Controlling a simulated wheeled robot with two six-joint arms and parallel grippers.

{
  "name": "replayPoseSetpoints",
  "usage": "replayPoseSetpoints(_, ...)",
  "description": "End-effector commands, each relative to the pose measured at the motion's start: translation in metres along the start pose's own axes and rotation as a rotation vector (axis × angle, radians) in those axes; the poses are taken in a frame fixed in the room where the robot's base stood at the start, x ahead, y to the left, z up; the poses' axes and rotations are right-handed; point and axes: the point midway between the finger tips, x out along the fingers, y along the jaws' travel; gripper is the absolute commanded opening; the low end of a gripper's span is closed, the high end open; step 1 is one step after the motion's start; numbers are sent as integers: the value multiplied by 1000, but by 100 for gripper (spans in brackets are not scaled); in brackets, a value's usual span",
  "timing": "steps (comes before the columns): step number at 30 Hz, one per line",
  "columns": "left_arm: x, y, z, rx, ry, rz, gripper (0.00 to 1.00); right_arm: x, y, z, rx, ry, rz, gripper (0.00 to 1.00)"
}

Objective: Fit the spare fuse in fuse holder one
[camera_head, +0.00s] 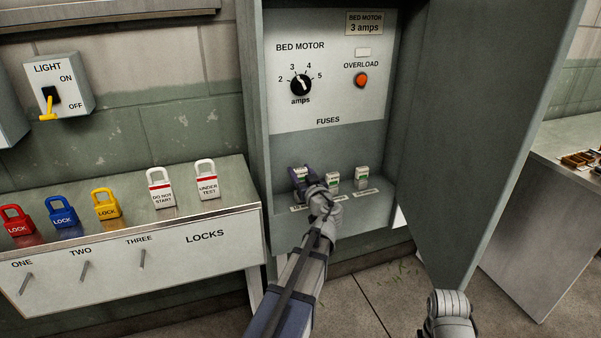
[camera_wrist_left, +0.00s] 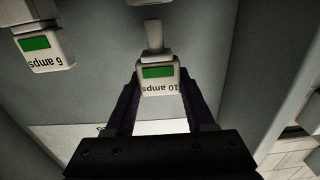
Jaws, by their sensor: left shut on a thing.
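My left gripper (camera_head: 303,183) is at the leftmost fuse place on the shelf of the open grey cabinet. Its dark fingers are shut on a white fuse with a green band (camera_wrist_left: 158,78), marked "10 amps", upside down in the wrist view. A pale stem shows beyond this fuse; I cannot tell whether the fuse is seated in a holder. A second green-banded fuse (camera_head: 333,181), in the middle, reads "6 amps" in the wrist view (camera_wrist_left: 42,48). A third (camera_head: 362,176) stands at the right. No fuse clearly marked as spare shows.
The cabinet door (camera_head: 480,120) stands open at the right. Above the shelf are the black bed motor dial (camera_head: 300,85), an orange overload button (camera_head: 361,80) and a "3 amps" plate (camera_head: 365,23). A bench of padlocks (camera_head: 225,236) is at the left.

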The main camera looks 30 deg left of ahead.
Motion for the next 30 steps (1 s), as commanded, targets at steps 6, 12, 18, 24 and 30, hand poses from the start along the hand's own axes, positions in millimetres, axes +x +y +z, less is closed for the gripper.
replayPoseSetpoints(6, 0, 0, 0, 0, 0, 0, 1, 0, 0, 0, 0, 0, 0, 0)
replayPoseSetpoints(12, 0, 0, 0, 0, 0, 0, 1, 0, 0, 0, 0, 0, 0, 0)
replayPoseSetpoints(18, 0, 0, 0, 0, 0, 0, 1, 0, 0, 0, 0, 0, 0, 0)
replayPoseSetpoints(24, 0, 0, 3, 0, 0, 0, 1, 3, 0, 0, 0, 0, 0, 0)
replayPoseSetpoints(30, 0, 0, 8, 0, 0, 0, 1, 8, -1, 0, 0, 0, 0, 0)
